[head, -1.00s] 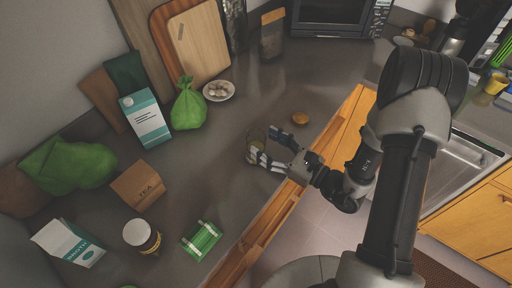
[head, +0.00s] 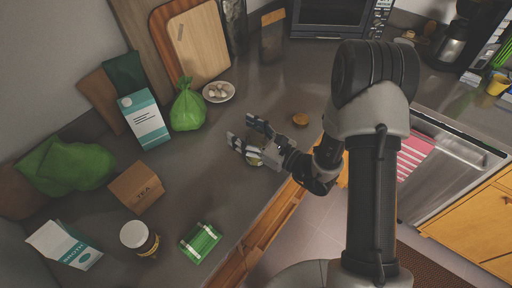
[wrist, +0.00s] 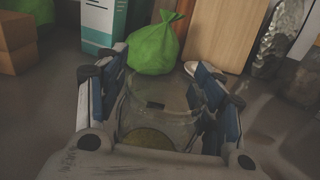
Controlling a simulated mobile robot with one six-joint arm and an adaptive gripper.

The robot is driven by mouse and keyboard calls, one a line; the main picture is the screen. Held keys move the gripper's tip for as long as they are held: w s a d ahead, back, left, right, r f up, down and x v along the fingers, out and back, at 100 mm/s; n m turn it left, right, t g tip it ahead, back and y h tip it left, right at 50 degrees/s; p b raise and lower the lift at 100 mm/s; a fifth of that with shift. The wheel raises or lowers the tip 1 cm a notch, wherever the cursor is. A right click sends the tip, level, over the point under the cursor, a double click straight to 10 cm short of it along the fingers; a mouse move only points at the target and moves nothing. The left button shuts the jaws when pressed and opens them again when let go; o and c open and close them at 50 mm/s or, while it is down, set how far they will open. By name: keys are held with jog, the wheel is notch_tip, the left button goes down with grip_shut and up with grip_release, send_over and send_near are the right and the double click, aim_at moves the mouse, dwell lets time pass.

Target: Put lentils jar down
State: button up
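The lentils jar is clear glass with a greenish layer at its bottom. In the wrist view the jar (wrist: 158,108) stands between the two fingers of my gripper (wrist: 158,90), close to both. In the head view my gripper (head: 245,131) is over the counter, fingers spread and pointing up-left. The jar (head: 255,157) shows only partly there, behind and below the nearer finger. I cannot tell whether the pads press on the glass or whether the jar's base touches the counter.
The grey counter (head: 215,160) is bare around the jar. A green bag (head: 187,108), a garlic plate (head: 219,92) and a teal-white carton (head: 145,118) stand behind. A small round orange-brown item (head: 300,119) lies right.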

jog(key=c, duration=1.3)
grip_shut()
